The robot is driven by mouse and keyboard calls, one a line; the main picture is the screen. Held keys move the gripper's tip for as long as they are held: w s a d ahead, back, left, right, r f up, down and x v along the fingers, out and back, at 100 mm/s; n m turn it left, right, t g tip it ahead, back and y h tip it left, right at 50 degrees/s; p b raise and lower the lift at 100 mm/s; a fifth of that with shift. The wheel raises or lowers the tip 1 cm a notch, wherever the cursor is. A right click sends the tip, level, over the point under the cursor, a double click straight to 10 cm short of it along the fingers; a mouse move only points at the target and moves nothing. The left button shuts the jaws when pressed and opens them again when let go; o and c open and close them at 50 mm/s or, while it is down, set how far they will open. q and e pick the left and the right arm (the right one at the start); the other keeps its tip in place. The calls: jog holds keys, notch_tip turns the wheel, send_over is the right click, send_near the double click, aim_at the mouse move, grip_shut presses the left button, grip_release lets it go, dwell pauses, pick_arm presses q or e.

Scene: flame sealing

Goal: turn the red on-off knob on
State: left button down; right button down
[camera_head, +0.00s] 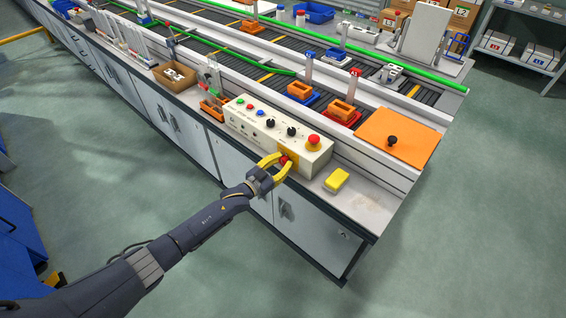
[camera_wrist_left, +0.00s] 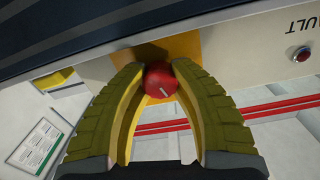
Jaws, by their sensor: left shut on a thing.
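The red knob (camera_wrist_left: 160,82) sits on a yellow plate (camera_wrist_left: 186,46) on the front of the white control box (camera_head: 262,133). A pale pointer line shows on the knob's face in the left wrist view, running at a slant. My left gripper (camera_head: 284,160) reaches the knob from the front, and its yellow fingers are closed around the knob's sides. The same fingers show large in the left wrist view (camera_wrist_left: 159,74), with their tips at the knob. In the head view the fingers partly hide the knob and the plate. My right gripper is not in view.
A red mushroom button (camera_head: 314,140) and black dials (camera_head: 291,131) are on top of the box. A yellow block (camera_head: 337,180) lies on the bench to its right. An orange board (camera_head: 398,138) with a black handle is farther right. The floor in front is clear.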

pick_arm(q)
jog(key=shift+m, duration=0.6)
jog(key=c, duration=0.9)
grip_release()
jog(key=shift+a, duration=0.1)
jog(key=v, duration=1.1)
jog(key=shift+s+a, duration=0.2)
jog(key=shift+s, duration=0.2)
